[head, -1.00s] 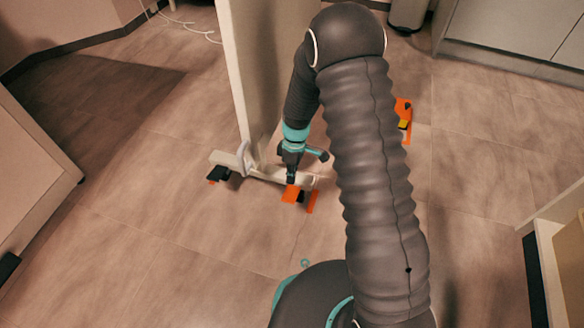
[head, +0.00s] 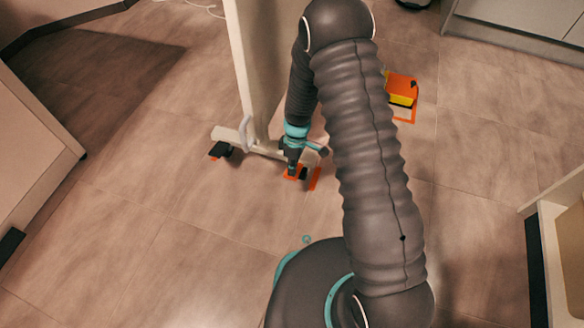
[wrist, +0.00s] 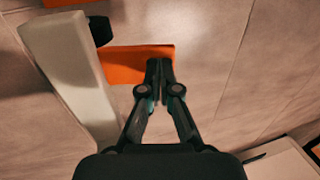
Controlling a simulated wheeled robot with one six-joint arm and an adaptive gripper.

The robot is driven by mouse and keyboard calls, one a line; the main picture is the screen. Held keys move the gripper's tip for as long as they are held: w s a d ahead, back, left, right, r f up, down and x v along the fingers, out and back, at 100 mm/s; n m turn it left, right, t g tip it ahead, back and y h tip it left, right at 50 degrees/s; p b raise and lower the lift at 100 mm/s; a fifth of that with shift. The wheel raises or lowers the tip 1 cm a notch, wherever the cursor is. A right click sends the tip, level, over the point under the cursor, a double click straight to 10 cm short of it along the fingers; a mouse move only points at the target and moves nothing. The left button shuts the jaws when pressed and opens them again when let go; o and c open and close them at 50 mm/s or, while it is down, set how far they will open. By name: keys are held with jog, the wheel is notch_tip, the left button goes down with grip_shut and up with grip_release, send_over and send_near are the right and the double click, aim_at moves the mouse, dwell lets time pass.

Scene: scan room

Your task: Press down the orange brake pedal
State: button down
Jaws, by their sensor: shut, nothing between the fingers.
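The orange brake pedal (head: 302,174) is at the near foot of a pale upright panel in the head view, mostly hidden behind my gripper (head: 291,172). In the wrist view the pedal is a flat orange plate (wrist: 125,66) beside a pale foot bar (wrist: 75,75). My gripper's fingers (wrist: 160,65) are shut together and empty. Their tips overlap the plate's right end in the wrist view. I cannot tell whether they touch it or how far it is pressed.
A black caster (head: 220,150) is at the foot bar's far left end. An orange strip (head: 315,178) lies right of the pedal. An orange and yellow block (head: 402,88) sits on the floor behind my arm. A pale cabinet (head: 35,150) stands left; the floor between is clear.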

jog(key=shift+s+d+f+t+h, duration=0.2)
jog(key=shift+t+h, duration=0.1)
jog(key=shift+t, duration=0.1)
jog(key=shift+s+a+f+t+p, duration=0.1)
jog(key=shift+t+p, duration=0.2)
jog(key=shift+t, duration=0.3)
jog(key=shift+s+a+f+t, duration=0.1)
jog(key=shift+a+f+t, duration=0.15)
jog(key=shift+t, duration=0.15)
jog(key=shift+s+a+f+b, duration=0.1)
jog(key=shift+s+f+b, duration=0.05)
jog(key=shift+f+b, duration=0.2)
jog(key=shift+r, duration=0.2)
jog(key=shift+r+p, duration=0.55)
jog(key=shift+r, duration=0.1)
